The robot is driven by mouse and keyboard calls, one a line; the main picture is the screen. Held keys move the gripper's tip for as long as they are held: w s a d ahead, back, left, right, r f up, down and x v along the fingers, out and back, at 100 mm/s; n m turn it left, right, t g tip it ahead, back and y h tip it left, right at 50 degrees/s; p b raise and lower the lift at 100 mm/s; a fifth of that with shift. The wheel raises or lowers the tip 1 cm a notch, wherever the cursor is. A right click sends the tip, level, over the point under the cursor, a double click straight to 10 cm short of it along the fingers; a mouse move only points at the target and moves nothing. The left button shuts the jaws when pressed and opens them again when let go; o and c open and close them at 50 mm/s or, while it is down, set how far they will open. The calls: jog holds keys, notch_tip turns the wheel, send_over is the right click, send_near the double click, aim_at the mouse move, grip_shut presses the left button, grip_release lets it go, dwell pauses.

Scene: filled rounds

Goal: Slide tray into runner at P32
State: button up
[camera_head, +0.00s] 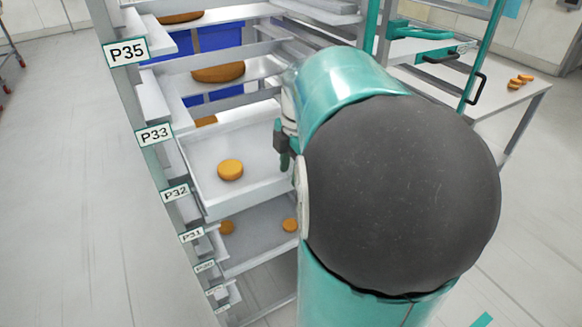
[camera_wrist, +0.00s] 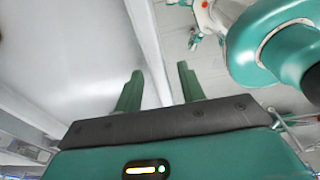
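A white tray (camera_head: 262,190) juts from the rack between the P33 and P32 labels in the head view, with an orange round (camera_head: 230,170) on its floor. I cannot tell how far its edges sit in the runners. The P32 label (camera_head: 174,193) is on the rack's post, left of the tray. My gripper (camera_head: 284,150) is at the tray's right side, partly hidden by my arm. In the wrist view my gripper's green fingers (camera_wrist: 158,90) stand apart, with the pale wall of the tray (camera_wrist: 147,45) running between them. Clear space shows beside the right finger.
Other trays with rounds sit above, and a lower tray (camera_head: 262,240) holds rounds (camera_head: 290,224) just below. Blue crates (camera_head: 205,38) show behind the rack. A table (camera_head: 510,95) with several rounds stands at the right.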

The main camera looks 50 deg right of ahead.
notch_tip(320, 180, up, 14)
jog(key=d, duration=0.1)
jog(key=shift+s+d, duration=0.25)
jog(key=shift+s, duration=0.15)
jog(key=shift+f, duration=0.15)
